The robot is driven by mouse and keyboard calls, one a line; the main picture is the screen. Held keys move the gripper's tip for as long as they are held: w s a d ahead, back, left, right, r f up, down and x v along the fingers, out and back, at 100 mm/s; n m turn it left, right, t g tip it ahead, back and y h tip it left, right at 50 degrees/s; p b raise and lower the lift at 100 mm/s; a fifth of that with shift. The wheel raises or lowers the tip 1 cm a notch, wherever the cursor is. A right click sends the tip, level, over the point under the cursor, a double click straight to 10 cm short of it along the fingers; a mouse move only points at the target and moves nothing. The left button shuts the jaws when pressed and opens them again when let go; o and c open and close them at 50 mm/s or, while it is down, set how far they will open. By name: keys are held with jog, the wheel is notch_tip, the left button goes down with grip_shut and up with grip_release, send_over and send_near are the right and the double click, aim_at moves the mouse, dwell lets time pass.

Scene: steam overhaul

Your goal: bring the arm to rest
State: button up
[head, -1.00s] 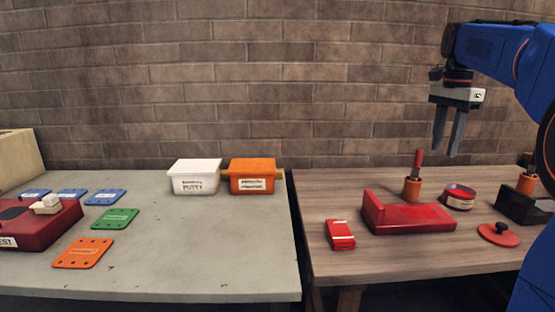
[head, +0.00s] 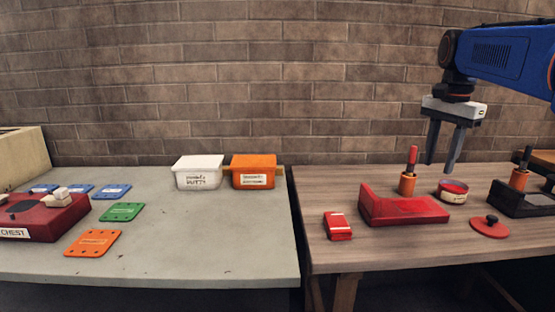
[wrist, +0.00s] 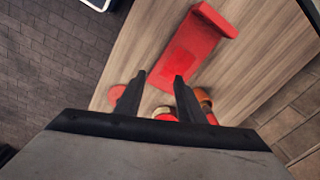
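My gripper (head: 441,168) hangs pointing down above the wooden table (head: 350,180) on the right in the head view. Its two fingers are apart, with nothing between them. It also shows in the wrist view (wrist: 163,80), with open fingers over the table. My blue arm (head: 505,62) reaches in from the upper right. The fingertips appear near a round red-topped tin (head: 453,191) in the head view, but I cannot tell how high above it they are.
A red L-shaped block (head: 405,208), an orange cup with a red-handled tool (head: 407,184), a red box (head: 338,226) and a red knobbed lid (head: 489,228) are on the wooden table. The grey table holds a white tub (head: 198,173), an orange tub (head: 253,172) and coloured plates (head: 93,243).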

jog(key=s+a+f+n+t, duration=0.1)
jog(key=s+a+f+n, duration=0.2)
jog(key=s+f, duration=0.5)
jog(key=s+a+f+n+t, duration=0.1)
jog(key=s+a+f+n, duration=0.3)
jog(key=s+f, duration=0.4)
jog(key=s+a+f+n+t, duration=0.2)
jog(key=s+a+f+n, duration=0.2)
jog(key=s+f, duration=0.5)
jog(key=shift+a+n, duration=0.25)
jog(key=shift+n, duration=0.75)
